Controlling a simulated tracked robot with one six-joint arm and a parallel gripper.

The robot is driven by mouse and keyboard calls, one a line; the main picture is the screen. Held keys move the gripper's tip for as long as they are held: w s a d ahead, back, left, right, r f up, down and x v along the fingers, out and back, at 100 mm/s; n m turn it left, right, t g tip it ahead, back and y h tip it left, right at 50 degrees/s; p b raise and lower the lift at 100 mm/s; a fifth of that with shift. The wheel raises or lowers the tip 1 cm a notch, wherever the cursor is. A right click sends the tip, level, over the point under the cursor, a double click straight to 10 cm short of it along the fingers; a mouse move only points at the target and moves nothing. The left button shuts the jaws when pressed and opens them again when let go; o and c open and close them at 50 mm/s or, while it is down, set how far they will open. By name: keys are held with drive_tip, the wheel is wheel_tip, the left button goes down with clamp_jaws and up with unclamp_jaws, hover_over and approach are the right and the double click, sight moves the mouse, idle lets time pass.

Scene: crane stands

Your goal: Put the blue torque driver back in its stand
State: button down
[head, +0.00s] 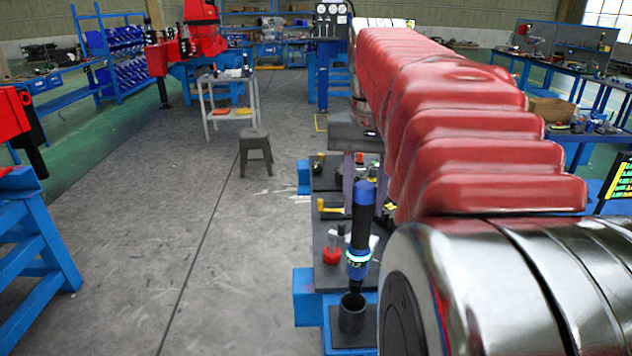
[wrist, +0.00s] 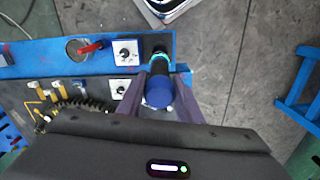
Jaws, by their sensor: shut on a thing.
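The blue torque driver (head: 361,228) has a blue cap, a blue and black body and a lit ring low down. It hangs nearly upright with its dark tip at the mouth of the dark cylindrical stand (head: 352,317). I cannot tell whether the tip is inside the mouth. My gripper (head: 363,196) is shut on the driver near its top. In the wrist view, my gripper (wrist: 158,95) has a finger on each side of the driver (wrist: 158,93), seen from above. The driver hides most of the stand there.
A red-handled tool (head: 332,252) stands left of the driver on the bench. White plates with black knobs (wrist: 126,53) and yellow-handled parts (wrist: 38,88) lie left in the wrist view. The blue bench edge (head: 307,297) borders open floor. A stool (head: 255,150) stands farther off.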

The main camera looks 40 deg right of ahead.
sight(361, 230)
drive_tip(key=shift+f, duration=6.15)
drive_tip(key=c, duration=1.2)
unclamp_jaws()
drive_tip(key=shift+r, duration=2.5)
wheel_tip(361, 230, up, 14)
drive_tip(key=shift+f, duration=0.15)
